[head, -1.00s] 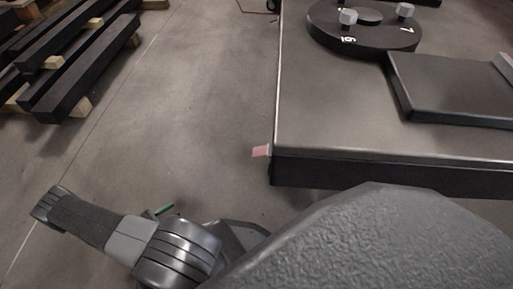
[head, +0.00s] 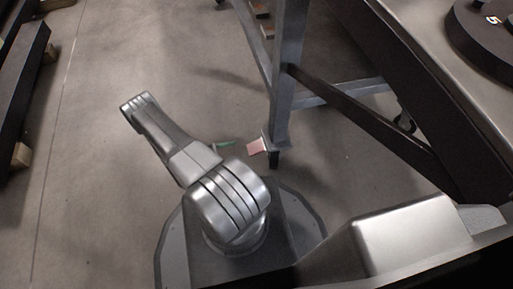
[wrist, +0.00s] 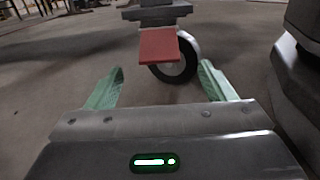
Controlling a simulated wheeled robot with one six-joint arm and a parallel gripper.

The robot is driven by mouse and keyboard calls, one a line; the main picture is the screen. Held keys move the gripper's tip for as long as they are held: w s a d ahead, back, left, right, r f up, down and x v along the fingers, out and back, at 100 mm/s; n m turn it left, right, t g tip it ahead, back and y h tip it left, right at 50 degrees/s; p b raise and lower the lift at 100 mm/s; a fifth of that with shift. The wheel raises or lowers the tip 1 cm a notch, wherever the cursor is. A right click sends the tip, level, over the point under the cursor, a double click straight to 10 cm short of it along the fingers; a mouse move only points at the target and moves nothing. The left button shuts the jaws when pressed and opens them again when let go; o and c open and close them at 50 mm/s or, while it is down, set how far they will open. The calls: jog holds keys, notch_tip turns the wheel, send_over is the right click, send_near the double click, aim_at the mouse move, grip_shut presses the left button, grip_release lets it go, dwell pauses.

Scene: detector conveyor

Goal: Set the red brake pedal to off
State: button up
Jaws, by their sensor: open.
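The red brake pedal (wrist: 158,46) shows in the wrist view as a flat red plate in front of a dark caster wheel (wrist: 178,62). In the head view the pedal (head: 257,146) is a small pinkish-red tab at the foot of a grey table leg, close to the floor. My gripper (wrist: 158,80) is open and empty, its two green fingers apart on either side below the pedal in the wrist view. In the head view only a sliver of a green finger (head: 226,143) shows, just left of the pedal. I cannot tell whether anything touches.
The grey table leg (head: 282,90) and its cross braces (head: 340,95) stand to the right of the pedal. A metal table top (head: 425,60) with a dark disc (head: 490,40) is at upper right. Dark beams (head: 20,90) lie at far left. Floor between is clear.

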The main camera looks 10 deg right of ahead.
aim_at(259, 145)
jog(key=d, duration=0.3)
jog(key=d+b, duration=0.1)
jog(key=d, duration=0.3)
jog(key=d+b, duration=0.1)
jog(key=d, duration=0.3)
jog(key=shift+w, duration=0.25)
jog(key=shift+c, duration=0.3)
jog(key=c, duration=1.3)
jog(key=r+y+p, duration=0.1)
jog(key=p, duration=0.1)
jog(key=y+p, duration=0.2)
jog(key=shift+a+r, duration=0.1)
jog(key=shift+r, duration=0.25)
jog(key=y+p, duration=0.2)
jog(key=shift+r+y, duration=0.3)
jog(key=shift+y, duration=0.1)
jog(key=shift+r+y+p, duration=0.15)
jog(key=shift+y+p, duration=0.85)
jog(key=shift+y, duration=0.3)
